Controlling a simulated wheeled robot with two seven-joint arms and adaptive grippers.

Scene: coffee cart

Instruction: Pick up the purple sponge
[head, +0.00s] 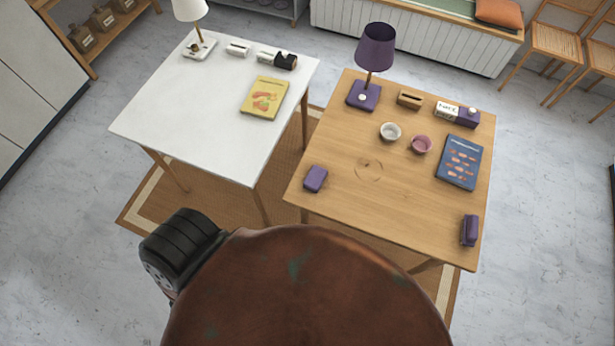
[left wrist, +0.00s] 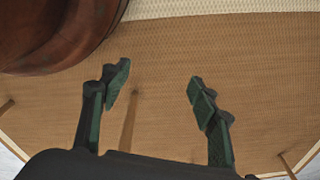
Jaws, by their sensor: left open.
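A purple block that looks like the sponge (head: 316,179) lies on the front left corner of the wooden table (head: 330,215) in the head view. A second purple object (head: 469,230) sits at the table's front right edge; it is too small to tell exactly what it is. My left gripper (left wrist: 159,74) shows in the left wrist view with its fingers spread and nothing between them. It is over the brown woven rug (left wrist: 230,60), and no sponge shows in that view. My right gripper is in neither view.
The wooden table also holds a purple lamp (head: 375,50), a white cup (head: 390,131), a pink cup (head: 421,144) and a blue book (head: 458,162). A white table (head: 190,120) with a yellow book (head: 264,98) stands to the left. The wooden table's front middle is clear.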

